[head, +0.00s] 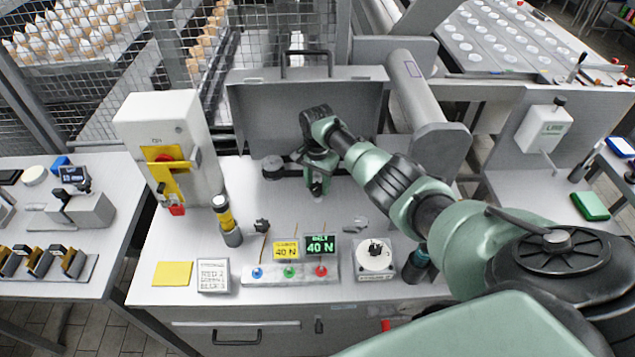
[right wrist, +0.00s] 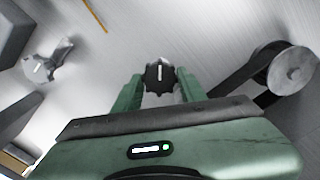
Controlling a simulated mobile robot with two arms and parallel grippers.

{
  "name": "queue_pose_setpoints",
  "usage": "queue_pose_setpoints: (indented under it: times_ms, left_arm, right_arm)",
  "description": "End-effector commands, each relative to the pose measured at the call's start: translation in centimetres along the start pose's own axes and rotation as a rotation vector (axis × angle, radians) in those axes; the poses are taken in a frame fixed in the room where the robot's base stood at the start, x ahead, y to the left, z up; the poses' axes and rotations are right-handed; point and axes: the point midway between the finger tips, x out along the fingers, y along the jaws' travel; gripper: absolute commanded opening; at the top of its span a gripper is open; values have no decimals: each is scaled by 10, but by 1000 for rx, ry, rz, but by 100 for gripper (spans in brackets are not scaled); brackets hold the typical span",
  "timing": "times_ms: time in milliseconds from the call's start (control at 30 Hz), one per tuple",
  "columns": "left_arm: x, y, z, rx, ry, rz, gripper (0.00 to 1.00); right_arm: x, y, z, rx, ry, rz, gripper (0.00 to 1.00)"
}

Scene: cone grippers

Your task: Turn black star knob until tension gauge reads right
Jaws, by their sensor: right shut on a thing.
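The black star knob (right wrist: 158,76) shows between the two green fingers of my right gripper (right wrist: 160,84) in the right wrist view. The fingers are shut on it from both sides. In the head view my right gripper (head: 316,188) points down at the belt unit near the back of the bench, and it hides the knob. The tension gauge (head: 320,246) is a dark display with green figures, reading "BELT 40 N". The yellow card (head: 286,249) beside it also reads 40 N. My left gripper is in neither view.
A roller with a dark belt (right wrist: 288,72) lies beside the gripper. A grey winged part (head: 355,225) and a white dial block (head: 375,260) stand to the right.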

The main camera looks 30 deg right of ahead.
Motion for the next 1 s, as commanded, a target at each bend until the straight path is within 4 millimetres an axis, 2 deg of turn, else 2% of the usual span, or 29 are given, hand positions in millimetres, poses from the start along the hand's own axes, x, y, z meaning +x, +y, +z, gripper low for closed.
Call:
queue_pose_setpoints:
  times_ms: [400, 1000]
  left_arm:
    - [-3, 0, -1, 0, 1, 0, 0]
    - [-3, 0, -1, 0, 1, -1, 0]
  right_arm:
    - [-1, -1, 0, -212, -1, -3, 1]
    - [-1, -2, 0, -250, 0, -4, 1]
